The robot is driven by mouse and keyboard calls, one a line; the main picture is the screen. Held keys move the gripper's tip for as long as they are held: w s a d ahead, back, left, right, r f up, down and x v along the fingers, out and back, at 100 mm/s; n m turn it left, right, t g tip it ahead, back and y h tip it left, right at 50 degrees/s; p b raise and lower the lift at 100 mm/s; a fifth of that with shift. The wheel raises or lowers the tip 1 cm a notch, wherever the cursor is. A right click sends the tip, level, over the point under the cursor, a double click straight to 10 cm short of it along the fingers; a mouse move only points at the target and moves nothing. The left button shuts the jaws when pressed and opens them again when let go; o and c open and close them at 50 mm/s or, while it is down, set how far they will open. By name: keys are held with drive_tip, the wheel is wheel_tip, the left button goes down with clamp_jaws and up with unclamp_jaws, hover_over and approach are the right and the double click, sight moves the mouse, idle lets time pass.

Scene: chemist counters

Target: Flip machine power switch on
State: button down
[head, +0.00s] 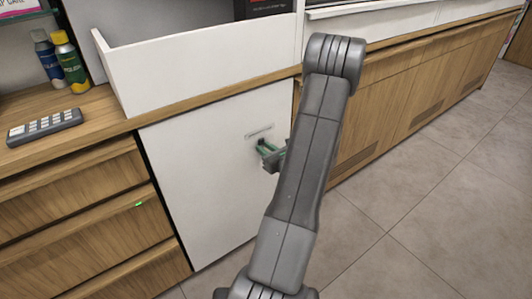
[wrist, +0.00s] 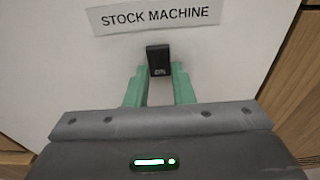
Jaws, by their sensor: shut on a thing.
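The power switch (wrist: 158,57) is a small black block with tiny pale marks near its lower end, on a white panel (head: 208,168). It sits just below a label (wrist: 153,17) reading STOCK MACHINE, which also shows in the head view (head: 259,132). My gripper (wrist: 159,70) has green fingers, one on each side of the switch's lower part, and is shut on it. In the head view my gripper (head: 266,148) is at the panel below the label, and the switch cannot be made out there. I cannot tell whether the switch is on or off.
Wooden drawers (head: 75,200) stand left of the panel, with a small green light on one. Above are a wooden counter, a grey keypad (head: 45,126) and two spray cans (head: 70,62). Wooden cabinets (head: 420,95) run to the right. The tiled floor (head: 420,200) is clear.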

drive_tip(key=c, duration=1.2)
unclamp_jaws()
drive_tip(key=shift+c, duration=0.2)
drive_tip(key=shift+s+d, duration=0.1)
drive_tip(key=p+v, duration=0.1)
drive_tip(key=v, duration=1.2)
drive_tip(key=shift+s+d+p, duration=0.15)
drive_tip(key=shift+s+p, duration=0.1)
drive_tip(key=shift+p, duration=0.05)
drive_tip(key=shift+w, duration=0.1)
drive_tip(key=b+x, duration=0.1)
drive_tip(key=x, duration=1.3)
drive_tip(key=shift+d+r, duration=0.1)
drive_tip(key=shift+r, duration=0.05)
